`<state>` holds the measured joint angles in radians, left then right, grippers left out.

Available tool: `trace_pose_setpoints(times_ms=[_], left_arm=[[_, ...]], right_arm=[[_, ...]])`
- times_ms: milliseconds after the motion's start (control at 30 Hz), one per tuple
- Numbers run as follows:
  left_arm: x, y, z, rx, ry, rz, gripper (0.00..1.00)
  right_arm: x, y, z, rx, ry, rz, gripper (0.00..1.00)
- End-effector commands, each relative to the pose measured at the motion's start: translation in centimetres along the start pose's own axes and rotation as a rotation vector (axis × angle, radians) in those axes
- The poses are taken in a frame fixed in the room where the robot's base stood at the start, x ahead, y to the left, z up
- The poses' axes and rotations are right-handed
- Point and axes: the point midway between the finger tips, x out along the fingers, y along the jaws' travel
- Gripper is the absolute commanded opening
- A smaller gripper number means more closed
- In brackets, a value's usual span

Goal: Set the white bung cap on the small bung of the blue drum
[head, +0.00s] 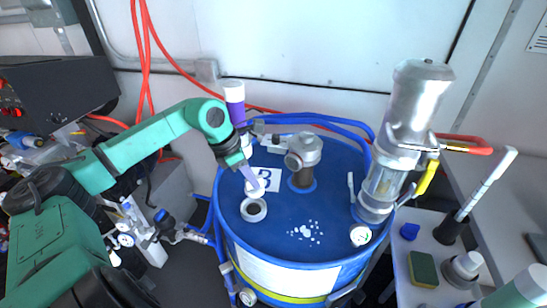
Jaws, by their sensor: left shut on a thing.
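The blue drum (310,236) stands upright in the middle of the head view. A white ring with a grey centre (253,209), which looks like the small bung, sits on the left of its top. My left gripper (252,181) comes down from the upper left, just behind this ring. It is shut on a small white piece that looks like the white bung cap (256,189). The fingers partly hide the cap, and I cannot tell whether it touches the ring or the drum top.
A grey metal fitting (303,152) and a tall clear-and-metal pump (381,185) stand on the drum top. A round white piece (360,235) sits near its front right edge. A side table (432,233) at right holds a sponge (423,268) and other items. Red hoses hang behind.

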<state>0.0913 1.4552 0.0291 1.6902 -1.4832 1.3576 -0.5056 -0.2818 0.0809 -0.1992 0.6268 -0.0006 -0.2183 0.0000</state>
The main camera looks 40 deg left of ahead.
Motion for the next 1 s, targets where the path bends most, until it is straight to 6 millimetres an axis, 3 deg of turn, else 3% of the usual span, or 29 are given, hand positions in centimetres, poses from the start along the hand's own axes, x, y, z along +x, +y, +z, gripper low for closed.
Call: trace_pose_setpoints(times_ms=[167,433,567,767,1000], left_arm=[[0.7,0.0,-0.3,0.001,0.0,-0.001,0.0],[4.0,0.0,-1.6,0.001,0.0,-0.002,0.0],[5.1,0.0,-2.1,0.001,-0.001,-0.001,0.0],[5.4,0.0,-2.2,0.002,0.0,0.0,0.0],[5.3,0.0,-2.2,0.002,0.0,0.0,0.0]], right_arm=[[0.6,0.0,0.0,0.0,0.001,0.0,0.5],[3.0,-0.7,4.0,0.0,-0.059,-0.009,0.5],[3.8,-0.6,3.5,-0.001,-0.049,-0.008,0.5],[3.9,-0.3,0.9,-0.001,-0.006,-0.003,0.5],[3.9,-0.4,1.9,-0.001,-0.021,-0.005,0.5]])
